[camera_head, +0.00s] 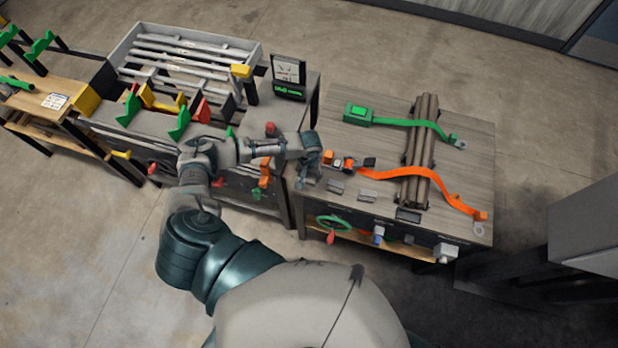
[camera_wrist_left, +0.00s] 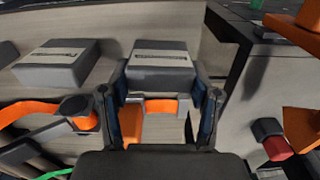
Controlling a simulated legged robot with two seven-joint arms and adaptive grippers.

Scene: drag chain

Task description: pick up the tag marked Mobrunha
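In the left wrist view, a dark grey block-like tag (camera_wrist_left: 160,56) with a pale label lies between the fingertips of my left gripper (camera_wrist_left: 160,85). The fingers flank it closely on both sides; I cannot tell whether they press on it. A second grey tag (camera_wrist_left: 60,65) lies to its left. The label lettering is too small to read, so I cannot tell which tag says Mobrunha. In the head view, my left gripper (camera_head: 309,165) is low at the left edge of the right table, and grey tags (camera_head: 336,187) (camera_head: 367,196) lie to its right. My right gripper is not in view.
The wooden table (camera_head: 470,150) bears a bundle of brown bars (camera_head: 420,150), a green strap (camera_head: 415,123) and an orange strap (camera_head: 430,172). The orange buckle (camera_head: 333,158) is close beside my left gripper. A workbench with a grey rack (camera_head: 188,55) stands at the left.

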